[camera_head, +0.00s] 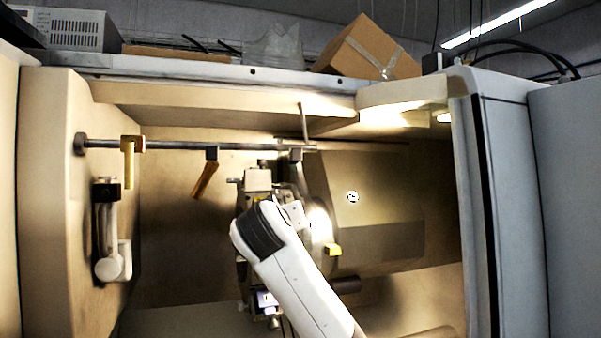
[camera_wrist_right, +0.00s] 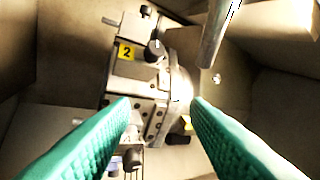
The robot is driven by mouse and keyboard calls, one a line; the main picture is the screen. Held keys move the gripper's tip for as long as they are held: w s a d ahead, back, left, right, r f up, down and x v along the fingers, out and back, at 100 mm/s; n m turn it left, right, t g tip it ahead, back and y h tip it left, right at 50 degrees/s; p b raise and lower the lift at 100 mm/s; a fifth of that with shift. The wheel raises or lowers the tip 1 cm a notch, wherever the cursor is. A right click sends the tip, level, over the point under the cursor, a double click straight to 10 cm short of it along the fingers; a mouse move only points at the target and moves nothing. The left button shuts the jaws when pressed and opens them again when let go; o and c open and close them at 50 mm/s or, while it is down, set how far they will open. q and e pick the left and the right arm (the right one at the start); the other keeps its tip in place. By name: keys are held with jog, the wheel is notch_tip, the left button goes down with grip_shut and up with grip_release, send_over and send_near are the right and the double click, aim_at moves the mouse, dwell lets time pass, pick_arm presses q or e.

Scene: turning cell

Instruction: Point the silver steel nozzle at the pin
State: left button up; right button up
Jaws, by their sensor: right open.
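The silver steel nozzle (camera_head: 304,121) is a thin rod at the right end of a horizontal rail, pointing up and tilted slightly. In the right wrist view a silver cylinder, likely this nozzle (camera_wrist_right: 217,38), comes down from the top edge, its end free. A small bright round piece (camera_head: 352,197) on the panel to the right may be the pin; a similar small piece shows in the wrist view (camera_wrist_right: 217,79). My right gripper (camera_wrist_right: 160,103) has its two green fingers wide apart with nothing held; in the head view my forearm hides them. My left gripper is not in view.
The rail (camera_head: 225,146) also carries a yellow nozzle (camera_head: 129,172) and an orange-brown one (camera_head: 206,178). The tool turret (camera_wrist_right: 140,75), with a yellow "2" label, lies beyond my fingers. A white-and-dark arm (camera_head: 110,235) is on the left wall. A cardboard box (camera_head: 365,50) sits above.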

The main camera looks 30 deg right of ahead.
jog(key=m+h, duration=0.1)
send_near(301, 181)
jog(key=p+x, duration=0.7)
jog(key=x, duration=0.4)
jog(key=shift+p, duration=0.4)
jog(key=shift+w+d+f, duration=0.15)
jog(key=shift+w+f, duration=0.1)
jog(key=shift+w, duration=0.1)
grip_shut()
